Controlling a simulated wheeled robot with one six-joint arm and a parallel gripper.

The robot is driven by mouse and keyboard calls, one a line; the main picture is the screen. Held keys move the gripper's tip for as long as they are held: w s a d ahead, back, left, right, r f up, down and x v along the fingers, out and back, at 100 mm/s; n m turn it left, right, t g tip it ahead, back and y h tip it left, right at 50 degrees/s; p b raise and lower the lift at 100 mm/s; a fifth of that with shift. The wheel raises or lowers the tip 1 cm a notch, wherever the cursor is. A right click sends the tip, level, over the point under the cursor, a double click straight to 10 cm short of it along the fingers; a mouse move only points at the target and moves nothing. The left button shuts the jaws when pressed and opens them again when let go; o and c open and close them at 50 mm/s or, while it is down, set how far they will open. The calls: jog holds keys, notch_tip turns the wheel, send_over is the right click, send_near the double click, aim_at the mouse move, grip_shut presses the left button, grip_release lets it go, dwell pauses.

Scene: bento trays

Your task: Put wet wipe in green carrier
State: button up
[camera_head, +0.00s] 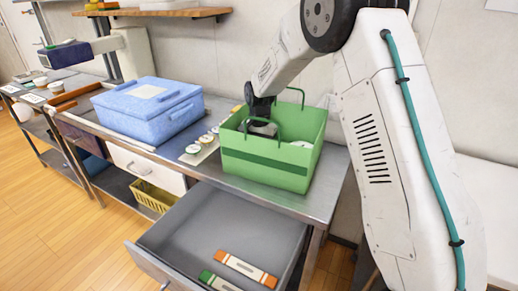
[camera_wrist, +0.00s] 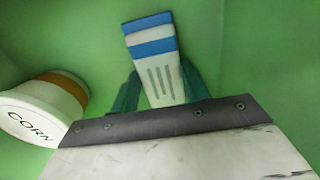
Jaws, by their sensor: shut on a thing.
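The green carrier (camera_head: 265,165) stands on the metal counter, with its two handles up. My gripper (camera_head: 262,128) reaches down into the carrier, and its fingertips are hidden by the carrier's wall in the head view. In the wrist view my gripper (camera_wrist: 160,78) is shut on a white packet with blue bands, the wet wipe (camera_wrist: 151,42). Green carrier walls surround it there. I cannot tell whether the packet touches the carrier's floor.
A can labelled CORN (camera_wrist: 38,112) lies in the carrier, left of my gripper. An open grey drawer (camera_head: 165,245) below holds an orange-striped packet (camera_head: 246,269) and a green-striped packet (camera_head: 218,282). A blue lidded box (camera_head: 148,110) and several small round items stand left of the carrier.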

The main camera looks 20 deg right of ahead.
jog(key=shift+f, duration=0.15)
jog(key=o, duration=0.9)
jog(key=shift+o, duration=0.2)
notch_tip(320, 180, up, 12)
